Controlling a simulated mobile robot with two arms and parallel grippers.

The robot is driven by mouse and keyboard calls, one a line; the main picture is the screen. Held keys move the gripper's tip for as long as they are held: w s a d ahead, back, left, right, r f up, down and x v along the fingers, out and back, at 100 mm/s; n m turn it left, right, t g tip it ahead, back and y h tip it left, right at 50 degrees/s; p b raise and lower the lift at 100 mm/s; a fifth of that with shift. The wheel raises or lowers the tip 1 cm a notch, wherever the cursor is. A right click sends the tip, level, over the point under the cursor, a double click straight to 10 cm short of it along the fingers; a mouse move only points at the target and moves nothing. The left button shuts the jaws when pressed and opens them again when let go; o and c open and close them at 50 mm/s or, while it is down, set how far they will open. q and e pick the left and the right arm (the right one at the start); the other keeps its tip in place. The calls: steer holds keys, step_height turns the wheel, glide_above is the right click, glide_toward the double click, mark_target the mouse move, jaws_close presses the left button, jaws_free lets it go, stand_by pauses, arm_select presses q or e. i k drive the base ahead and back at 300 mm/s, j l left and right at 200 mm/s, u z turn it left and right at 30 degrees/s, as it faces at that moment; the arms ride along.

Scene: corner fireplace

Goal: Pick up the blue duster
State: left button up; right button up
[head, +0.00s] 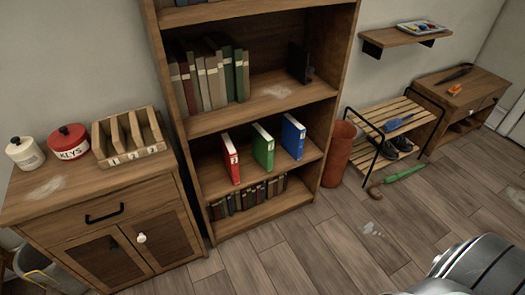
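The blue duster (396,123) appears to be the slim blue thing lying on top of the slatted wooden bench (408,108), to the right of the bookcase. It is small in the head view, so its exact shape is hard to tell. A silver part of my own arm shows at the bottom right corner, well in front of the bench. Neither gripper's fingers are in view.
Dark shoes (402,144) sit on the bench's lower level. A green umbrella (403,173) lies on the floor before it. A reddish-brown bin (338,153) stands between bench and bookcase (262,118). A wall shelf (405,37) hangs above. The floor in front is mostly clear.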

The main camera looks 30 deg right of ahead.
mark_target(393, 124)
steer(key=z, duration=1.95)
